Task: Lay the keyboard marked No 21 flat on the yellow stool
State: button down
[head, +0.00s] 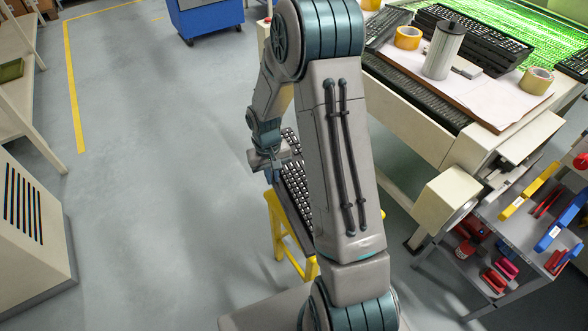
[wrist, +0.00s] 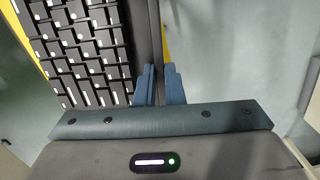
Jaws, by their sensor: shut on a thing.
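A black keyboard with white-marked keys (head: 297,187) is partly hidden behind my arm in the head view. It fills the upper left of the wrist view (wrist: 85,45). No number can be read on it. My gripper (head: 275,172) is shut on the keyboard's long edge; its blue fingers (wrist: 160,86) show on both sides of that edge in the wrist view. The yellow stool (head: 278,238) stands under the keyboard, its top mostly covered. Yellow strips of it show past the keyboard in the wrist view. I cannot tell whether keyboard and stool touch.
A printing table (head: 415,150) on the right holds other keyboards (head: 470,40), tape rolls (head: 408,38) and a grey cylinder (head: 443,50). A tool cart (head: 490,240) stands at lower right. A beige cabinet (head: 35,235) is at left. The floor between is clear.

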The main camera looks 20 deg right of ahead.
aim_at(299, 178)
jog(key=shift+n, duration=0.9)
jog(key=s+d+f+b, duration=0.1)
jog(key=d, duration=0.1)
jog(key=s+d+f+b, duration=0.1)
jog(key=d, duration=0.2)
jog(key=d+f+b, duration=0.1)
jog(key=d+f, duration=0.1)
jog(key=shift+s+d+b, duration=0.2)
jog(key=shift+s+b, duration=0.2)
jog(key=shift+s+d+f, duration=0.15)
jog(key=shift+s+d, duration=0.15)
jog(key=shift+d, duration=0.15)
jog(key=shift+f+b, duration=2.75)
jog(key=shift+f, duration=0.7)
jog(key=shift+f+b, duration=0.3)
jog(key=shift+f, duration=0.1)
jog(key=c, duration=1.5)
grip_release()
jog(key=shift+o, duration=0.2)
jog(key=shift+r+p, duration=2.7)
jog(key=shift+r, duration=0.85)
